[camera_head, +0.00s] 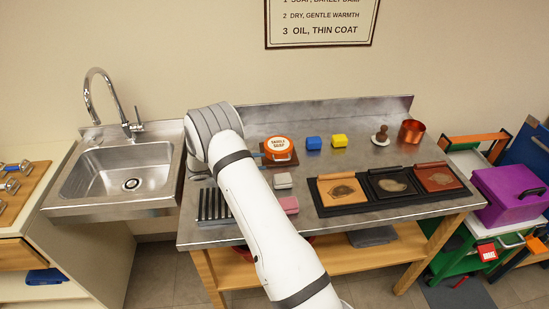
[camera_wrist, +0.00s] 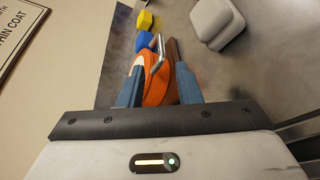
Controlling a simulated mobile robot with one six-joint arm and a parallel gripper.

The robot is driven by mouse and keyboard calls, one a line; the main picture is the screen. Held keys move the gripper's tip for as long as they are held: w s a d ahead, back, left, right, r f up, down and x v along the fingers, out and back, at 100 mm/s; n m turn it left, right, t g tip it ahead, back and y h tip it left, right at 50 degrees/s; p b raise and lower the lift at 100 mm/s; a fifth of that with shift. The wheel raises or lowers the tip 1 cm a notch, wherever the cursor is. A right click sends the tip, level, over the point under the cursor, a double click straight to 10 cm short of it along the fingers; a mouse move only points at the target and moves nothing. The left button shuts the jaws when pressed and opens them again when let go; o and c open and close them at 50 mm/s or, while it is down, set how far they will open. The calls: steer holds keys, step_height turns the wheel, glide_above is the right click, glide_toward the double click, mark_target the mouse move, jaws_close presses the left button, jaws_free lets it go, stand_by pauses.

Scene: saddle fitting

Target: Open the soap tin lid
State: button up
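The soap tin (camera_head: 277,144) is round and orange with a white label reading "SADDLE SOAP". It sits on a small brown block on the steel worktop, and its labelled lid looks closed. In the wrist view, the orange tin (camera_wrist: 156,88) shows between the two blue fingers of my gripper (camera_wrist: 158,90), with a bent metal piece (camera_wrist: 157,52) at its edge. The fingers are spread apart at the tin's near side; I see no clear grip on it. In the head view my arm hides most of the gripper at the tin's left.
Blue (camera_head: 313,142) and yellow (camera_head: 339,140) blocks stand right of the tin. A pale block (camera_head: 282,181) and a pink block (camera_head: 289,204) lie nearer. A dark tray (camera_head: 384,205) with leather panels, a copper cup (camera_head: 411,131) and a sink (camera_head: 122,178) flank the area.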

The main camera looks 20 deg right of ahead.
mark_target(275, 160)
steer(key=shift+w+d+f, duration=0.2)
steer(key=shift+d+f, duration=0.05)
steer(key=shift+d, duration=0.05)
steer(key=p+x, duration=0.2)
steer(key=x, duration=0.5)
steer(key=shift+d+p, duration=0.1)
steer(key=shift+p, duration=0.25)
jaws_close()
steer(key=shift+f, duration=0.1)
steer(key=shift+s, duration=0.1)
steer(key=shift+r, duration=0.25)
